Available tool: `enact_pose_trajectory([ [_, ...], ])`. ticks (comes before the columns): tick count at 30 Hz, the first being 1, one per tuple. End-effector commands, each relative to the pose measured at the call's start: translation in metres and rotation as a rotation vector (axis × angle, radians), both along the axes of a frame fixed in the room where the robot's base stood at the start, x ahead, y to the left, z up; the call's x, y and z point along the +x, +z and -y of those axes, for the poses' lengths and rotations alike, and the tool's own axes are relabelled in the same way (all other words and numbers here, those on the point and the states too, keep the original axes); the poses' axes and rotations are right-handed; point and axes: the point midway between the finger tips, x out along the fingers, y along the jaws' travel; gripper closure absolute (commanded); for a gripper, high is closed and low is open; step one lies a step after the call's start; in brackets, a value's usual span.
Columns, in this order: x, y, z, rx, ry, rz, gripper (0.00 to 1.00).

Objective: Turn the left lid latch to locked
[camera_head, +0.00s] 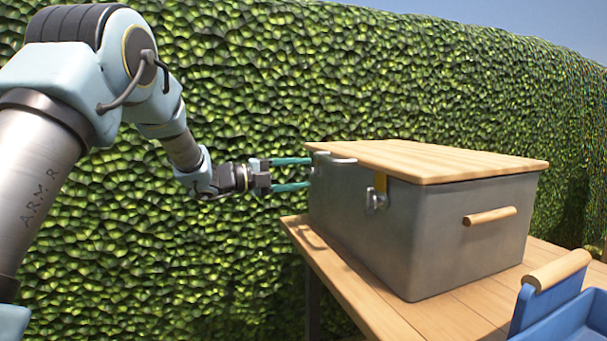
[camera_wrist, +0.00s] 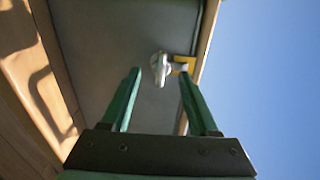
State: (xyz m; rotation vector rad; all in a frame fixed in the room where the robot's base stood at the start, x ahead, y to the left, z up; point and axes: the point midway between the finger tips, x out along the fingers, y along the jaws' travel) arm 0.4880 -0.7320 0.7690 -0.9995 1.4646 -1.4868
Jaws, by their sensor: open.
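A grey metal box (camera_head: 455,235) with a wooden lid (camera_head: 440,160) stands on a wooden table, lid down. One latch (camera_head: 376,197), a silver knob under a yellow plate, shows on its long side. My gripper (camera_head: 309,173) is open, its two green fingers reaching to the left end of that side. In the wrist view, a silver latch knob (camera_wrist: 159,68) with a yellow plate (camera_wrist: 184,65) lies in the gap between my fingertips (camera_wrist: 160,72). Whether a finger touches it, I cannot tell. In the head view the fingers hide that spot.
A wooden handle (camera_head: 489,216) sticks out from the box's right end. A blue bin (camera_head: 575,320) with a wooden handle (camera_head: 558,270) stands at lower right. The table (camera_head: 345,285) has a bare front strip. A green hedge (camera_head: 250,60) stands behind.

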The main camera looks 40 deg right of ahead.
Motion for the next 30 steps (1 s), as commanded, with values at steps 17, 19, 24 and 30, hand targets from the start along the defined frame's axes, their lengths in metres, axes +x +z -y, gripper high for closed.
enact_pose_trajectory([
  [17, 0.034, 0.0, -0.087, 0.001, 0.001, 0.0, 0.39],
  [19, 0.035, 0.0, -0.089, 0.001, 0.001, 0.0, 0.39],
  [24, 0.035, 0.0, -0.09, 0.0, 0.001, 0.0, 0.39],
  [30, 0.035, 0.0, -0.09, 0.0, 0.001, -0.001, 0.39],
])
